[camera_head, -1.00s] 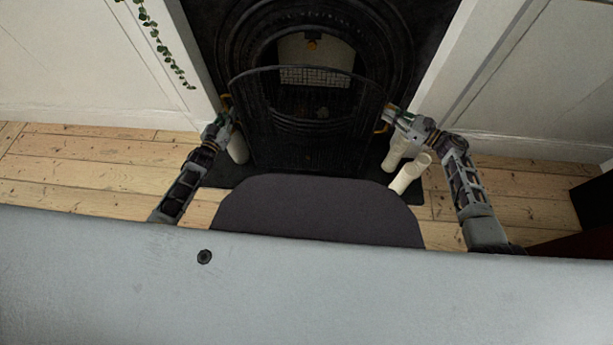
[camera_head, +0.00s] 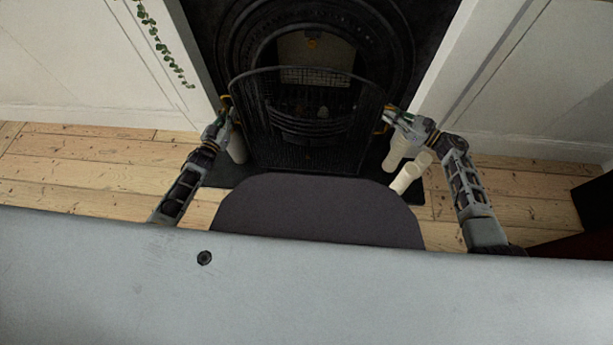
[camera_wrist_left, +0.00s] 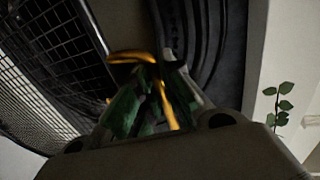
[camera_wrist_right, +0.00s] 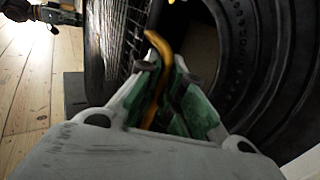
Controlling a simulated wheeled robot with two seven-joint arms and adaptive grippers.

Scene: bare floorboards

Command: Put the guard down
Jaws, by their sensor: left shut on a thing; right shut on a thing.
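The guard (camera_head: 310,150) is a dark curved mesh fire screen with brass side handles, upright in front of the fireplace. In the head view my left gripper (camera_head: 228,108) is at its left side and my right gripper (camera_head: 388,113) at its right side. In the left wrist view the fingers (camera_wrist_left: 150,95) are closed around the brass handle (camera_wrist_left: 130,57). In the right wrist view the fingers (camera_wrist_right: 165,90) are closed around the other brass handle (camera_wrist_right: 158,45). The guard's mesh also shows in the left wrist view (camera_wrist_left: 55,50). I cannot tell whether its bottom edge touches the hearth.
The black fireplace (camera_head: 320,30) is behind the guard. Pale candles (camera_head: 408,178) stand on the dark hearth at the right, close to my right arm; another (camera_head: 237,148) is at the left. A trailing plant (camera_head: 160,40) hangs at upper left. Floorboards (camera_head: 80,165) are clear at left.

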